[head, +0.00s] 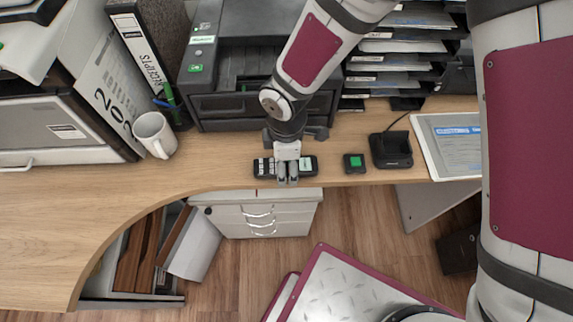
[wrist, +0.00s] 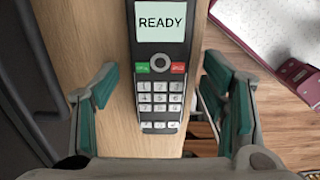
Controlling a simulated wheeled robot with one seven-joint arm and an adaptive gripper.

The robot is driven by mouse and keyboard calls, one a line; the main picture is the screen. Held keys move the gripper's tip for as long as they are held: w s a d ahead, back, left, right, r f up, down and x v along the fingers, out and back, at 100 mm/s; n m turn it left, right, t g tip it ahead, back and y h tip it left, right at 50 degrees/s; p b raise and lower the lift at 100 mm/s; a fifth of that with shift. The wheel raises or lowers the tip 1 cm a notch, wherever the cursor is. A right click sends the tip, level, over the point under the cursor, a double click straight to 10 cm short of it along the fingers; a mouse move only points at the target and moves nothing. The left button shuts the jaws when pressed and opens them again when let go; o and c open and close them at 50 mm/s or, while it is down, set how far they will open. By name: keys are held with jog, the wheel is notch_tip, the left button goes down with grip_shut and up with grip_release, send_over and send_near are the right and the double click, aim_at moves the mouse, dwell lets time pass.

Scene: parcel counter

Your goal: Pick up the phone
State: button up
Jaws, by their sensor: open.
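The phone (head: 308,166) is a dark handset lying near the front edge of the wooden counter in the head view. In the wrist view the phone (wrist: 160,75) shows a lit screen reading READY, a green and a red key, and a pale keypad. My gripper (head: 288,178) is over the phone's middle and hides part of it. In the wrist view my gripper (wrist: 165,112) is open, with one green-padded finger on each side of the phone and a gap between each finger and the phone.
A black cradle (head: 391,150) and a small box with a green top (head: 354,163) sit to the right on the counter (head: 230,150). A printer (head: 225,60) stands behind, and a white mug (head: 154,134) is at the left. The counter edge drops to drawers (head: 262,215) below.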

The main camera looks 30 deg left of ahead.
jog(key=shift+f, duration=0.15)
jog(key=c, duration=1.4)
